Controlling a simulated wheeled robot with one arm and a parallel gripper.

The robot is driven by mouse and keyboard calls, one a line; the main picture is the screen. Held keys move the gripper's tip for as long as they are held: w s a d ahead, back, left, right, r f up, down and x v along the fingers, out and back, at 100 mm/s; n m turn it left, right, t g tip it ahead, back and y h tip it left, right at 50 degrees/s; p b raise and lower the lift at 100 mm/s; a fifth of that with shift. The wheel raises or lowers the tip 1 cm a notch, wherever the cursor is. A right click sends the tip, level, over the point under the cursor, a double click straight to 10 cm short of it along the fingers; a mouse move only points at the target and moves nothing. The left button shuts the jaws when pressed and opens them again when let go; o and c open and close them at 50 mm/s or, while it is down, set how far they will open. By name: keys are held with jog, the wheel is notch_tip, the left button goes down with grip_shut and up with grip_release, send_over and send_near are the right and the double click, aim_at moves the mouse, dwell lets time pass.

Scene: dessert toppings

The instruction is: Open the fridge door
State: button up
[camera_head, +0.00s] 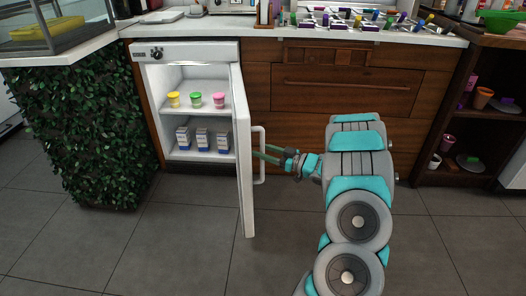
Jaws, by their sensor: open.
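The white fridge (185,50) stands under the counter at the left. Its door (242,150) is swung out toward me, hinged on the right side, so the inside shows. The door's long handle (262,157) is on its right-facing side. My gripper (267,154) is at the handle, with its open fingers pointing left toward the door. I cannot tell whether the fingers touch the handle or the door. Part of the door's outer face is hidden by its steep angle.
Yellow, green and pink cups (196,100) stand on the upper fridge shelf, several cartons (203,138) below. A leafy panel (90,130) is left of the fridge. Wooden cabinets (345,95) are at the right. Grey floor (190,240) is clear in front.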

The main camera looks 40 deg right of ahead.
jog(key=b+v, duration=0.1)
jog(key=v, duration=0.6)
jog(key=shift+s+d, duration=0.15)
jog(key=shift+s, duration=0.25)
dwell(0.3)
